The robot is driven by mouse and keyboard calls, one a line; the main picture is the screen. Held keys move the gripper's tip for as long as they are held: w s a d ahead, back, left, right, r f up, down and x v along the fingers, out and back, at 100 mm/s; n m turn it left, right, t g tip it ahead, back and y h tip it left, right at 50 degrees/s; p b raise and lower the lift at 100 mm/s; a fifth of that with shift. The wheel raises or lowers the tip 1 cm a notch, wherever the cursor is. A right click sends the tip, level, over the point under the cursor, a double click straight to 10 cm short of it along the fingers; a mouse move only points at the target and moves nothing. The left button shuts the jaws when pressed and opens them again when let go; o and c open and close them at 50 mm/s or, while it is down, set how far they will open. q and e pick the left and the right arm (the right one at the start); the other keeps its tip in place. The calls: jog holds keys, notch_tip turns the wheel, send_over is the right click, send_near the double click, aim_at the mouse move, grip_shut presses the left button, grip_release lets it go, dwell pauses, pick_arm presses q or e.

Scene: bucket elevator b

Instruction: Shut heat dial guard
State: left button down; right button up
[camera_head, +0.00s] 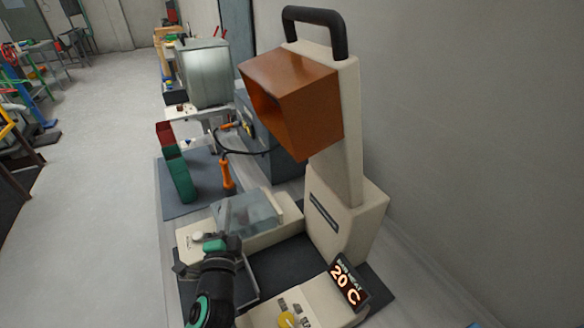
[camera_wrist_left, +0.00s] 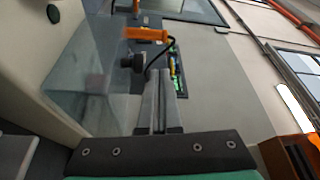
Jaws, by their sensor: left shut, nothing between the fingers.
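A clear, pale blue guard (camera_head: 252,212) sits on a cream block (camera_head: 281,238) in the middle of the head view, looking tilted up. A white knob (camera_head: 197,237) shows on the block's left end. My left gripper (camera_head: 226,207) is shut and empty, its fingers pointing away at the guard's left part; touching or apart, I cannot tell. In the left wrist view the shut fingers (camera_wrist_left: 157,75) lie beside a clear panel (camera_wrist_left: 85,75). A yellow dial (camera_head: 287,320) is at the bottom, near a display (camera_head: 347,283) reading 20 C. My right gripper is out of view.
A tall cream stand (camera_head: 335,170) with an orange hood (camera_head: 292,95) rises to the right. An orange-handled tool (camera_head: 227,178) on a black cord is behind the guard, with a green and red bar (camera_head: 180,175) to its left.

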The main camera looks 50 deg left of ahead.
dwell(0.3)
pick_arm(q)
jog(key=v, duration=1.1)
jog(key=shift+s+d+b, duration=0.15)
jog(key=shift+d+b, duration=0.15)
